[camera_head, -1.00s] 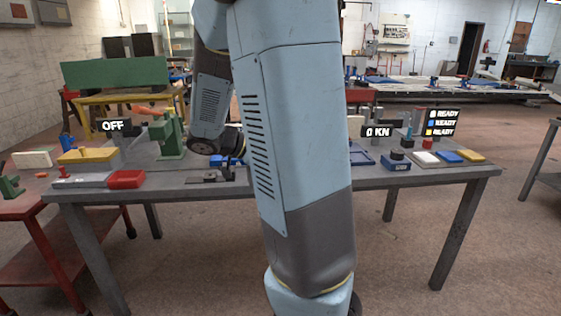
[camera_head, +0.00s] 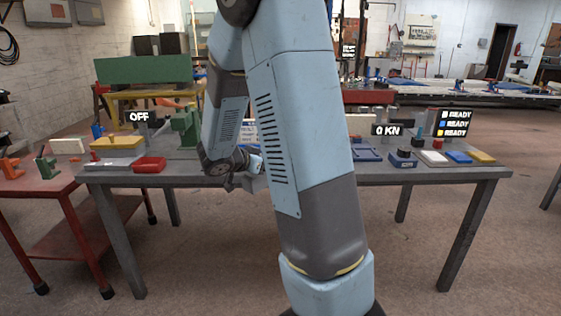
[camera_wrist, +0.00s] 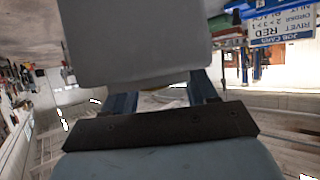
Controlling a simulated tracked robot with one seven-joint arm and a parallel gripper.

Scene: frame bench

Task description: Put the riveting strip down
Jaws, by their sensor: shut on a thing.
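My gripper (camera_head: 246,180) hangs at the front edge of the grey bench in the head view, partly behind my arm. In the wrist view its two blue fingers (camera_wrist: 163,92) stand out from a dark crossbar and are shut on a plain grey flat piece, which looks like the riveting strip (camera_wrist: 140,45). The strip fills the upper middle of that view and hides the fingertips. I cannot make out the strip clearly in the head view, nor whether it touches the bench.
The grey bench (camera_head: 440,175) carries a red tray (camera_head: 150,164), a yellow-topped block (camera_head: 117,143), a green press (camera_head: 186,125) and a blue-based button box (camera_head: 403,160). A job card (camera_wrist: 280,22) shows upside down. A red side table (camera_head: 45,182) stands at left.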

